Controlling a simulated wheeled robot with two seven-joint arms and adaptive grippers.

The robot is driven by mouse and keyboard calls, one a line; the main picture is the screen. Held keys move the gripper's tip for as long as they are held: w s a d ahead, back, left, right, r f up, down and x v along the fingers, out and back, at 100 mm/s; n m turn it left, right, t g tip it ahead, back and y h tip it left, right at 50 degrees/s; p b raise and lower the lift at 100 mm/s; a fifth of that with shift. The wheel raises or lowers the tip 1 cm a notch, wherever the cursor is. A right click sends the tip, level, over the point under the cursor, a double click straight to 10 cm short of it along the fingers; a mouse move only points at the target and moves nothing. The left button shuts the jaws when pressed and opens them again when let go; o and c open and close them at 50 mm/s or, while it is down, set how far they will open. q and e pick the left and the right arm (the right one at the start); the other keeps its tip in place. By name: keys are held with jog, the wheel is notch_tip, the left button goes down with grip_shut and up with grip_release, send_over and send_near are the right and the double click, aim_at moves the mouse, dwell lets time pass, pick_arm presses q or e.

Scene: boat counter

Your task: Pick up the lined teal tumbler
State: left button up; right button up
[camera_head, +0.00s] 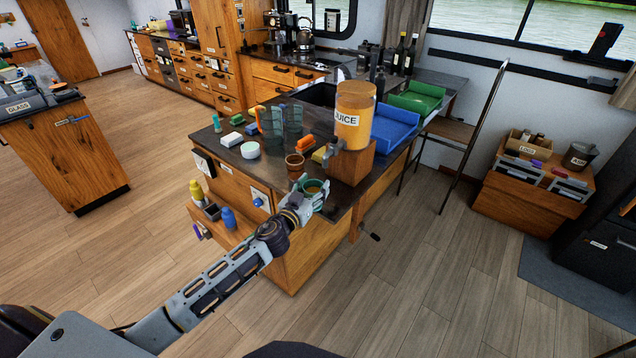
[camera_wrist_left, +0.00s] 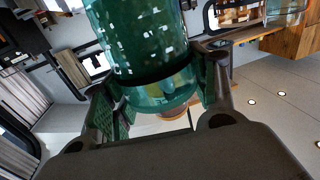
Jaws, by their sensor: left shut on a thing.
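My left gripper (camera_head: 311,192) is at the front edge of the dark counter, just in front of the wooden stand of the juice dispenser. It is shut on a teal tumbler (camera_head: 318,184), seen from above in the head view. In the left wrist view the see-through teal tumbler (camera_wrist_left: 142,45) with pale flecks sits between both fingers. Its lines cannot be told clearly. Two more tall teal tumblers (camera_head: 271,127) (camera_head: 294,122) stand farther back on the counter. My right gripper is not in view.
The orange juice dispenser (camera_head: 353,117) stands on a wooden block (camera_head: 351,164) beside the gripper. A terracotta cup (camera_head: 294,164), orange block (camera_head: 306,145) and white round tub (camera_head: 250,150) are nearby. Blue (camera_head: 393,130) and green (camera_head: 415,98) trays lie to the right. Floor in front is clear.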

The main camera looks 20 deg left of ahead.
pick_arm(q)
jog(key=s+a+b, duration=0.1)
jog(key=s, duration=0.8)
jog(key=shift+s+a+b, duration=0.2)
jog(key=shift+a+b, duration=0.05)
jog(key=shift+b, duration=0.1)
jog(key=shift+r, duration=0.1)
jog(key=shift+a, duration=0.1)
dwell(0.6)
